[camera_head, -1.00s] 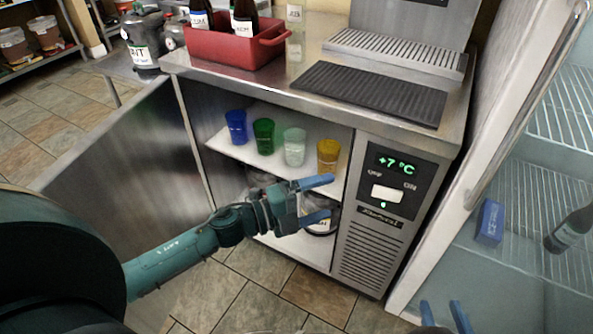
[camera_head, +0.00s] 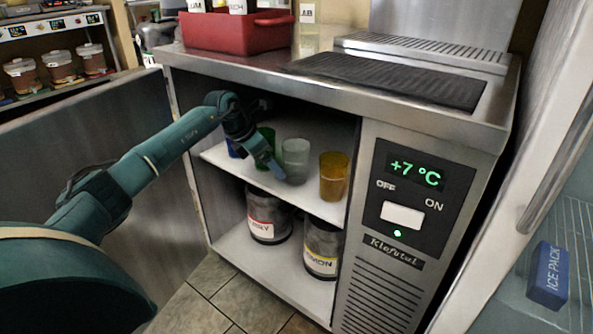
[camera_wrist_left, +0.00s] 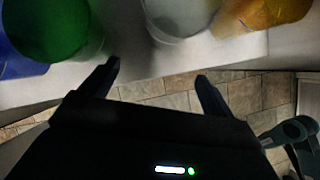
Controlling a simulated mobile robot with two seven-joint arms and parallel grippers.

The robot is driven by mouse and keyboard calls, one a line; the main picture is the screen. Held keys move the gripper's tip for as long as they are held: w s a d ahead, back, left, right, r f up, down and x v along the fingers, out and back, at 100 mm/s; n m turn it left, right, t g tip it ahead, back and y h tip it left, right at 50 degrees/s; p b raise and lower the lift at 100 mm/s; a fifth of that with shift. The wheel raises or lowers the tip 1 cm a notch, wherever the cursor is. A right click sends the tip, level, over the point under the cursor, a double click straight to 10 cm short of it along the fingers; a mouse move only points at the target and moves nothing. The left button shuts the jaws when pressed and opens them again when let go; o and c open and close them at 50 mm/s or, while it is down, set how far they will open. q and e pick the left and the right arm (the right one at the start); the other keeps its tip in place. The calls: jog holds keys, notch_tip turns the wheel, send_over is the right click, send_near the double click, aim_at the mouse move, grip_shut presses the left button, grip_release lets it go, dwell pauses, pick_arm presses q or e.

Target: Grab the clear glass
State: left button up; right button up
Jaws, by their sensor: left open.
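The clear glass (camera_head: 295,158) stands upright on the upper shelf of the open cabinet, between the green glass (camera_head: 266,140) and the orange glass (camera_head: 334,176). In the left wrist view the clear glass (camera_wrist_left: 180,14) is at the top, ahead of the gripper and slightly right of centre. My left gripper (camera_head: 272,172) is inside the cabinet at the front of the shelf, just left of the clear glass. Its fingers (camera_wrist_left: 154,76) are apart with nothing between them. The blue glass (camera_head: 233,147) is partly hidden behind my left gripper. My right gripper is not in view.
Two labelled containers (camera_head: 268,216) (camera_head: 322,248) stand on the lower shelf. The open cabinet door (camera_head: 100,130) is at the left, behind my left arm. The control panel (camera_head: 412,190) bounds the shelf at the right. A red crate (camera_head: 235,32) sits on the counter above.

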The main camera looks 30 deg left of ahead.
aim_at(293, 155)
pick_arm(q)
jog(key=shift+w+d, duration=0.3)
jog(key=shift+w, duration=0.25)
jog(key=shift+w+d, duration=0.25)
jog(key=shift+w, duration=0.25)
jog(key=w, duration=0.1)
jog(key=w+d+b, duration=0.2)
jog(key=w, duration=0.1)
jog(key=shift+w+d+f, duration=0.1)
jog(key=shift+d+f, duration=0.05)
jog(key=shift+f, duration=0.35)
jog(key=shift+w+f, duration=0.1)
jog(key=shift+w, duration=0.05)
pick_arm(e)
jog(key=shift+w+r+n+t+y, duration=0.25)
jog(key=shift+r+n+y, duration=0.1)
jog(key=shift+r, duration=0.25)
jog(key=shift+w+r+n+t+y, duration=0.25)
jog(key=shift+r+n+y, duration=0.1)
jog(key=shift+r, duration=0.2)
pick_arm(q)
jog(key=shift+c, duration=0.3)
jog(key=c, duration=1.1)
jog(key=shift+r, duration=0.2)
